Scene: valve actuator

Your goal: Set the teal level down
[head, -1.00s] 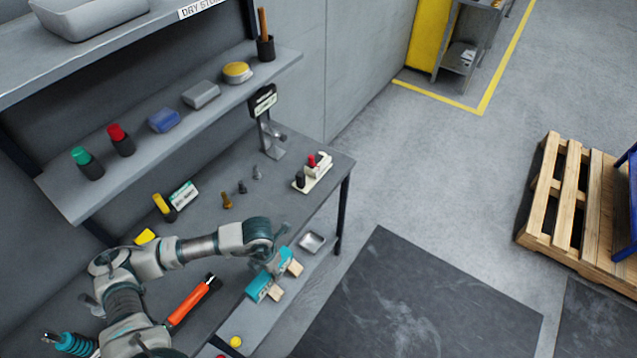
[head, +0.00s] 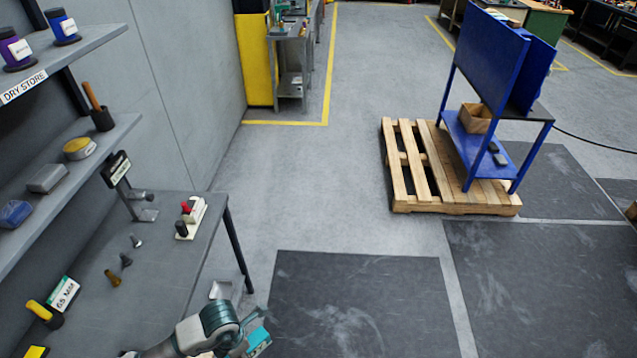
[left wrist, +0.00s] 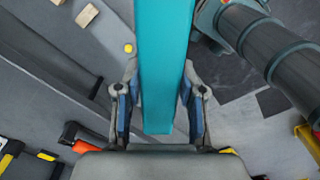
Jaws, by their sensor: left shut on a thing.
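The teal level (left wrist: 163,60) is a long flat bar that runs up the middle of the left wrist view. My left gripper (left wrist: 158,98) is shut on it, with one finger on each side. In the head view my left gripper (head: 242,332) is at the bottom edge, beside the grey bench's front edge. A teal end (head: 259,341) of the level shows there, and the rest is hidden or out of frame. The level appears held above the surfaces below; its exact height I cannot tell. My right gripper is not seen.
The grey bench (head: 165,225) holds a red-topped device (head: 190,215), a stand (head: 130,190), several small fittings and a 65 Nm sign (head: 62,294). A shelf (head: 90,150) hangs above it. Two wooden blocks (left wrist: 87,15) and a yellow ball (left wrist: 128,48) lie below. Dark floor mats are clear.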

